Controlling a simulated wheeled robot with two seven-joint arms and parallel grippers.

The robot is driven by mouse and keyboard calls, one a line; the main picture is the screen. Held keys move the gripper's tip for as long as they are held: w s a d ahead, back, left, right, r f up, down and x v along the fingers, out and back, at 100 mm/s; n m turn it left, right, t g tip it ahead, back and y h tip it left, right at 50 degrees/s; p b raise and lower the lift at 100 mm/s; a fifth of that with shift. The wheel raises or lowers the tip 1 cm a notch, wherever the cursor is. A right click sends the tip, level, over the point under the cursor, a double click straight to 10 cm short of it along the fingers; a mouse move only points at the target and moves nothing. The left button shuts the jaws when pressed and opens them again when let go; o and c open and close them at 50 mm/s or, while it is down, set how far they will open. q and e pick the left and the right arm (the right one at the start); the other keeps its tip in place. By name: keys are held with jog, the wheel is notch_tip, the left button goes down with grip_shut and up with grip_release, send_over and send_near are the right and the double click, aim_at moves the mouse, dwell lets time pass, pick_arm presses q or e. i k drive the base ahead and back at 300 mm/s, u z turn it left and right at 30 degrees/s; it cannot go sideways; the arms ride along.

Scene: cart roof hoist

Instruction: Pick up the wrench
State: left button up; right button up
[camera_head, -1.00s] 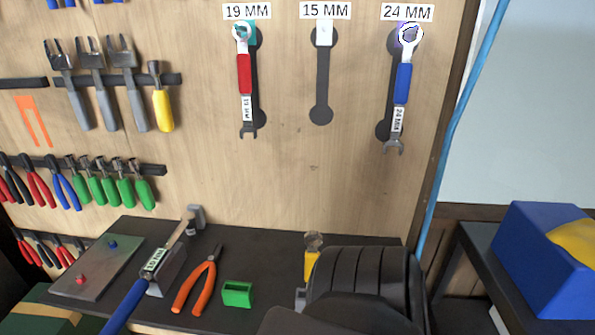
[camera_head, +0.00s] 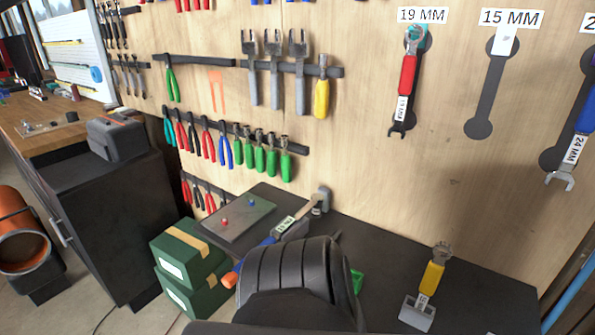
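A red-handled wrench (camera_head: 407,78) hangs on the wooden board under the 19 MM label. A blue-handled wrench (camera_head: 577,140) marked 24 MM hangs at the right edge, its top cut off by the frame. The 15 MM outline (camera_head: 490,95) between them holds no wrench. A blue-handled tool with a white label (camera_head: 284,224), seemingly a wrench, rests tilted on a grey holder on the dark bench (camera_head: 385,250). Its lower end is partly hidden by a black ribbed part that may be mine. Neither of my grippers is in view.
A yellow-handled tool (camera_head: 432,276) stands in a grey holder on the bench. The green block (camera_head: 357,281) and orange pliers (camera_head: 230,280) are mostly hidden. Green boxes (camera_head: 185,262) stand left of the bench, near a black cabinet (camera_head: 110,225).

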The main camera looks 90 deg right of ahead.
aim_at(435, 269)
jog(key=u, duration=0.15)
jog(key=i, duration=0.95)
jog(key=z, duration=4.3)
